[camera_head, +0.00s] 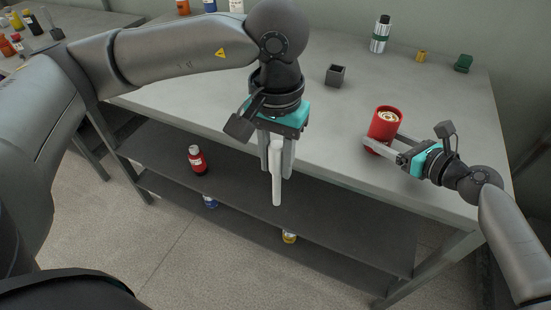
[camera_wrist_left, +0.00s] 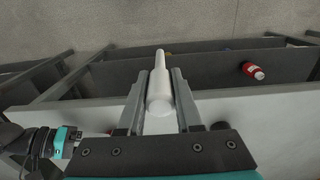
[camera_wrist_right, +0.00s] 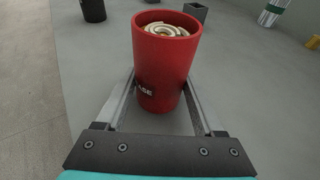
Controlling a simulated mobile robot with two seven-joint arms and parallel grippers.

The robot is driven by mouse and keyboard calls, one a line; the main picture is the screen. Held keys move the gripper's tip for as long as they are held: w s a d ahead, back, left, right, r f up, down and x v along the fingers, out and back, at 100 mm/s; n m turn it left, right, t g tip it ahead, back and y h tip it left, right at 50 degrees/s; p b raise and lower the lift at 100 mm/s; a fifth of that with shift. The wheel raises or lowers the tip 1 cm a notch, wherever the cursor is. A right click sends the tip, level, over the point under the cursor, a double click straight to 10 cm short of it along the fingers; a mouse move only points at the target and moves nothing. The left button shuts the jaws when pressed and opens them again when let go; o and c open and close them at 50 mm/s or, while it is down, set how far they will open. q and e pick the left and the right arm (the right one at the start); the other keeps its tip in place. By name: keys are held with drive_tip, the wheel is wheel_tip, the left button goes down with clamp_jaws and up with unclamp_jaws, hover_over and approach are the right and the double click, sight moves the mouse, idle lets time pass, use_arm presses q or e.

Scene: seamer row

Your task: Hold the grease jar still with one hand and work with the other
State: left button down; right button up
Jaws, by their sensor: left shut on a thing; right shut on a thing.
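The red grease jar (camera_head: 383,128) stands upright near the front right of the grey table. Pale swirled grease (camera_wrist_right: 168,30) shows in its open top. My right gripper (camera_head: 386,145) is shut on the jar, one finger on each side; the jar also shows in the right wrist view (camera_wrist_right: 163,75). My left gripper (camera_head: 277,168) is shut on a smooth white stick-like tool (camera_head: 277,185), which hangs down past the fingertips in front of the table's front edge. The tool also shows between the fingers in the left wrist view (camera_wrist_left: 160,90), its thin end pointing away.
On the table (camera_head: 440,105) stand a small dark grey open box (camera_head: 335,76), a silver and green canister (camera_head: 380,37), a small yellow item (camera_head: 421,56) and a green item (camera_head: 463,63). A red bottle (camera_head: 197,160) stands on the shelf below. The table between jar and box is clear.

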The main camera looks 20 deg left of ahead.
use_arm(q)
drive_tip(key=w+d+r+t, duration=0.1)
drive_tip(key=w+d+r, duration=0.6)
drive_tip(key=w+r, duration=0.25)
drive_tip(key=w+d+r+t, duration=0.1)
drive_tip(key=w+d+r, duration=0.6)
drive_tip(key=w+r, duration=0.3)
wheel_tip(320, 180, down, 11)
drive_tip(key=w, duration=0.1)
drive_tip(key=shift+w+d+h, duration=0.15)
drive_tip(key=shift+w+h, duration=0.05)
drive_tip(key=shift+h, duration=0.2)
drive_tip(key=shift+r, duration=0.1)
idle(0.5)
